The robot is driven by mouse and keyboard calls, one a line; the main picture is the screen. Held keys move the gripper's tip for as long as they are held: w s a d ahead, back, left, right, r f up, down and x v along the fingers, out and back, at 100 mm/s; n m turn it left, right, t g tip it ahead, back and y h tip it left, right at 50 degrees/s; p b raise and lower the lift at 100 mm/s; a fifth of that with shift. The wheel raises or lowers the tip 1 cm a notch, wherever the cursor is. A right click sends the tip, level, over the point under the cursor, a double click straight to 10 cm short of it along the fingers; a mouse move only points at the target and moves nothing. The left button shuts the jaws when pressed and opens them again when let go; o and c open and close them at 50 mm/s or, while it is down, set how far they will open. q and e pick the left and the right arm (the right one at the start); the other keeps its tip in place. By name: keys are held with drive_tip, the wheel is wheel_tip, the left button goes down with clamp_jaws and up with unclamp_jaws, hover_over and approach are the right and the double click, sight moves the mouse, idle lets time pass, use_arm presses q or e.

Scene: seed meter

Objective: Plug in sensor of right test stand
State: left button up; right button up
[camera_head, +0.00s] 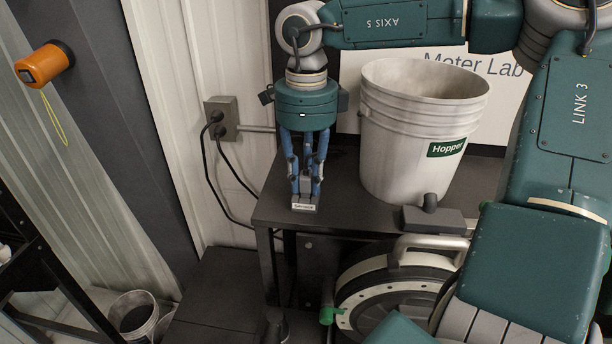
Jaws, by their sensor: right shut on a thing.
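My right gripper (304,190) points straight down at the left end of the dark test stand (279,212). Its blue fingers are shut on a small pale block labelled like "Sensor" (304,207). The block is at the fingertips, in front of the stand's top; I cannot tell whether it touches the surface. A grey wall outlet box (222,117) with black plugs and cables is on the wall left of the gripper. The sensor's socket cannot be made out. My left gripper is not in view.
A white bucket labelled "Hopper" (410,150) stands on the stand right of the gripper. A round seed meter (372,298) sits below, partly hidden by my arm. An orange reel (43,66) hangs at upper left. A small bin (133,314) is at lower left.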

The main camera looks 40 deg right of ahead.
drive_tip(key=shift+f, duration=0.2)
drive_tip(key=o, duration=1.1)
drive_tip(key=shift+c, duration=0.2)
wheel_tip(320, 180, up, 12)
drive_tip(key=shift+f, duration=0.1)
